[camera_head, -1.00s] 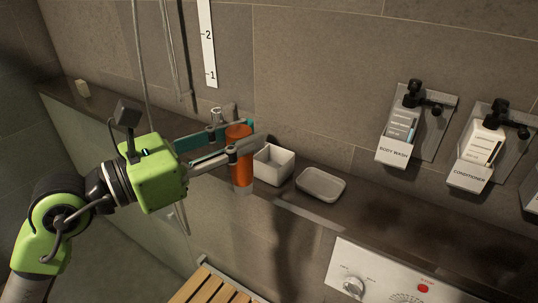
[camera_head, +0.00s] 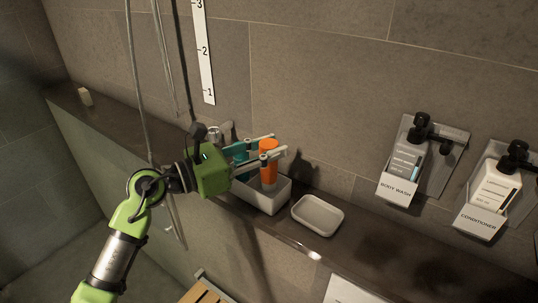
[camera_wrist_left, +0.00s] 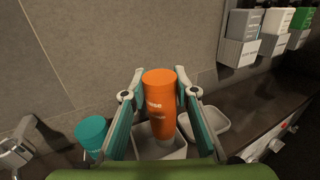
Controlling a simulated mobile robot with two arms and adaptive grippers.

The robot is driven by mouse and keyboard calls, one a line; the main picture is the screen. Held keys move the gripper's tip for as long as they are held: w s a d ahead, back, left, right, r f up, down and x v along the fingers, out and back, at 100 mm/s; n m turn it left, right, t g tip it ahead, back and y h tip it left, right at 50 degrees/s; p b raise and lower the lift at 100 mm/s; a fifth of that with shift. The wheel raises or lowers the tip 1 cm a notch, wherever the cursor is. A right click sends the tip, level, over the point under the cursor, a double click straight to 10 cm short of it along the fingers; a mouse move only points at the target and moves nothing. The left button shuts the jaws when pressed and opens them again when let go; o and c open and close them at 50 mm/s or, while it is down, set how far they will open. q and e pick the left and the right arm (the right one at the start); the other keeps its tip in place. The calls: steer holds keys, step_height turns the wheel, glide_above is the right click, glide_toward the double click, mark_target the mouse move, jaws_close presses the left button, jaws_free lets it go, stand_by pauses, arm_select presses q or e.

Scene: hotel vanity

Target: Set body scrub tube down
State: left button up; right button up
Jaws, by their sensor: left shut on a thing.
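The body scrub tube (camera_head: 268,162) is orange with a pale lower end and stands roughly upright. My left gripper (camera_head: 275,150) is shut on it, one finger on each side, as the left wrist view also shows with the tube (camera_wrist_left: 160,98) between the fingers (camera_wrist_left: 158,92). The tube's lower end is over or inside a white square box (camera_head: 262,201) on the ledge. The box (camera_wrist_left: 150,150) also shows below the tube in the wrist view. I cannot tell whether the tube touches the box floor. My right gripper is not in view.
A shallow white dish (camera_head: 317,216) sits right of the box on the dark ledge (camera_head: 365,248). A teal round item (camera_wrist_left: 91,132) stands left of the gripper, near a metal fixture (camera_wrist_left: 14,152). Body wash (camera_head: 406,165) and conditioner (camera_head: 493,190) dispensers hang on the wall.

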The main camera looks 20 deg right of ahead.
arm_select(q)
steer(key=shift+w+d+f, duration=0.2)
steer(key=shift+w+f, duration=0.5)
steer(key=shift+f, duration=0.2)
step_height(320, 180, down, 3)
steer(key=shift+w+d+r+p, duration=0.1)
steer(key=shift+w+d+p, duration=0.05)
steer(key=shift+p, duration=0.85)
steer(key=shift+f, duration=0.3)
steer(key=shift+f+b, duration=0.25)
steer(key=shift+b, duration=0.05)
steer(key=o, duration=1.1)
steer(key=shift+o, duration=0.2)
steer(key=shift+r, duration=0.1)
